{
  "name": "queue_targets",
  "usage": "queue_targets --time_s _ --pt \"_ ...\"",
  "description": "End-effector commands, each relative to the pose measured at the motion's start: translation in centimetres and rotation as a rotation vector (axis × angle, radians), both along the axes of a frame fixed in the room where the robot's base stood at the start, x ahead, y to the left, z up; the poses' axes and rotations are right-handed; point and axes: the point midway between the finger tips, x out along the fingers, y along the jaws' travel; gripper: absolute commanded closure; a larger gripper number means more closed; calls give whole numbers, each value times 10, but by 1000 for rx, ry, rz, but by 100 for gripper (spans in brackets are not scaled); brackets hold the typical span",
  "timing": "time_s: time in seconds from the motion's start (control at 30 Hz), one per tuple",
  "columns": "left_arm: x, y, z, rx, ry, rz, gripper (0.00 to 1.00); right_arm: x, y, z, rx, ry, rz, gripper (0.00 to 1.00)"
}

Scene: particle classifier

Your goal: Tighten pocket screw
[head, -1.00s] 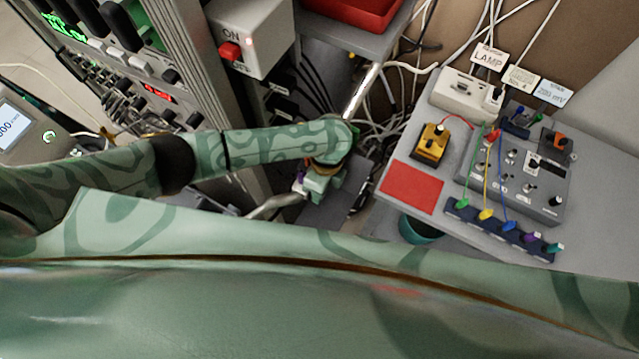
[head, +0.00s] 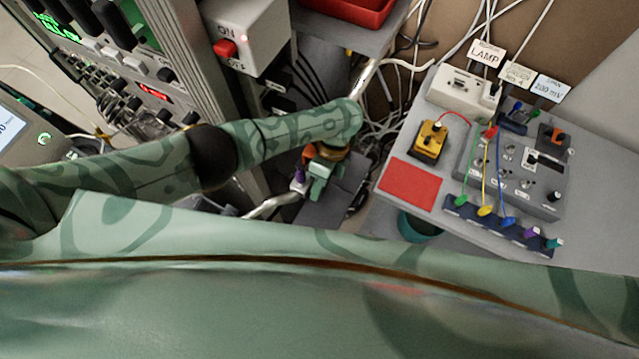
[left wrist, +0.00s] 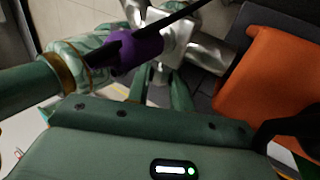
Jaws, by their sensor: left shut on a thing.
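My left gripper (head: 318,190) points down into the gap between the rack and the grey table. In the left wrist view its two green fingers (left wrist: 158,80) are close to a silver metal fitting (left wrist: 185,35). They close on a small metal part of it, which I cannot make out clearly; I cannot tell whether it is the pocket screw. A purple piece (left wrist: 138,48) with a black rod is beside the fingers, and it shows left of the gripper in the head view (head: 298,178).
A bent silver pipe (head: 272,206) and loose cables lie around the gripper. The rack (head: 185,60) and an ON/OFF box (head: 250,38) stand to the left. The grey table with a red pad (head: 410,184) is on the right. An orange surface (left wrist: 270,75) is near the wrist.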

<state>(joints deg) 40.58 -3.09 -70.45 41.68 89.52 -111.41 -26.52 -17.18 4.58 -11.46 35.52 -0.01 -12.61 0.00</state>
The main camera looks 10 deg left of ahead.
Motion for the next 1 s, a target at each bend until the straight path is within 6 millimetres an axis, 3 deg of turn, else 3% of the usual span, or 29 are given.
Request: queue_targets --time_s 0.03,0.1,0.43,0.63,0.9,1.0 --pt "0 0 0 0 0 1 75 0 0 0 0 0 0 56" --pt "0 0 0 0 0 0 57 0 0 0 0 0 0 56" --pt "0 0 3 0 -1 0 57 0 0 3 0 0 0 56" --pt "0 0 39 -1 -3 -1 57 1 0 28 0 -3 0 56" --pt "-51 -8 101 -2 0 -4 57 2 1 85 1 -6 0 56" --pt "-79 -12 108 -2 2 -4 57 2 1 93 1 -5 -1 56"
